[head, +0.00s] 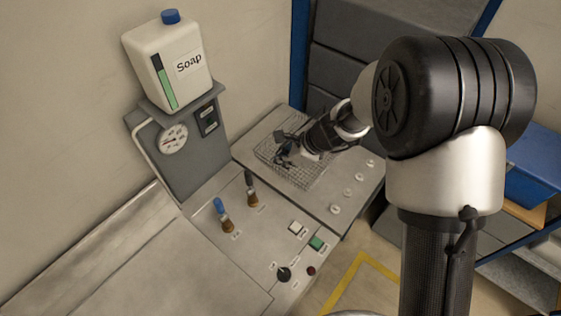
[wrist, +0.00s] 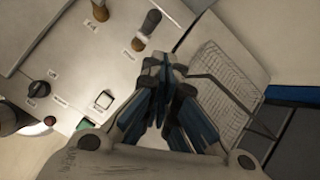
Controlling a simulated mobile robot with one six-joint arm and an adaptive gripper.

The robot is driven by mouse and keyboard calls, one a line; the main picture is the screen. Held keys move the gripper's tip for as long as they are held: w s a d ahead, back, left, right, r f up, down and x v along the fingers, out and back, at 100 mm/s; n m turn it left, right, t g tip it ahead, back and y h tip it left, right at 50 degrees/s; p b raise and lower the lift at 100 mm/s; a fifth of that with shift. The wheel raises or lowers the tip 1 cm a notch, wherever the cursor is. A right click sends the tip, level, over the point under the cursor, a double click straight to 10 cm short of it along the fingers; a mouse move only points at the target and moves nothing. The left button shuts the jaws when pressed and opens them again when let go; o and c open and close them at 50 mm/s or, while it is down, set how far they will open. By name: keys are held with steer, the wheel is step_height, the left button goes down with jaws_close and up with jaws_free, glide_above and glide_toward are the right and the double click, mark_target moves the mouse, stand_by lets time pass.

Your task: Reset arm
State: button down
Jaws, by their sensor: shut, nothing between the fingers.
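My gripper (head: 284,158) is at the end of my arm, over the wire basket (head: 268,150) on the bench in the head view. In the wrist view my gripper (wrist: 165,68) has its fingertips together, with nothing between them. The wire basket (wrist: 222,75) lies to the right of the fingers there. My arm reaches in from the right side of the head view and bends down toward the bench. How far the fingers are above the basket is hard to tell.
The control panel (head: 262,232) has a blue-handled lever (head: 219,206), a dark-handled lever (head: 249,182), a black knob (head: 284,274), a green button (head: 317,243) and a white switch (head: 296,227). A soap container (head: 178,65) stands above a gauge (head: 173,138). A blue bin (head: 537,165) is at right.

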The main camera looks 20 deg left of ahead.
steer(key=shift+d, duration=0.1)
stand_by(0.3)
steer(key=s+d+r+n+t+h+b, duration=0.1)
steer(key=s+d+r+n+b, duration=0.25)
steer(key=d, duration=0.35)
steer(key=s+d+r+n+t+b, duration=0.1)
steer(key=s+d+r+n+b, duration=0.1)
steer(key=d+r+n+b, duration=0.4)
steer(key=s+d+f+n+h+b, duration=0.1)
steer(key=s+d+n+h+b, duration=0.1)
steer(key=s+d, duration=0.3)
steer(key=s+d+f+n+t+h+b, duration=0.1)
steer(key=s+d+f+n+b, duration=0.1)
steer(key=s+d, duration=0.3)
steer(key=s+d+f+n+t+h+b, duration=0.1)
steer(key=s+d+b, duration=0.3)
steer(key=d, duration=0.7)
steer(key=shift+s+f+n+h, duration=0.35)
steer(key=shift+s+n+h, duration=0.2)
steer(key=shift+s+h, duration=0.3)
steer(key=shift+a, duration=0.1)
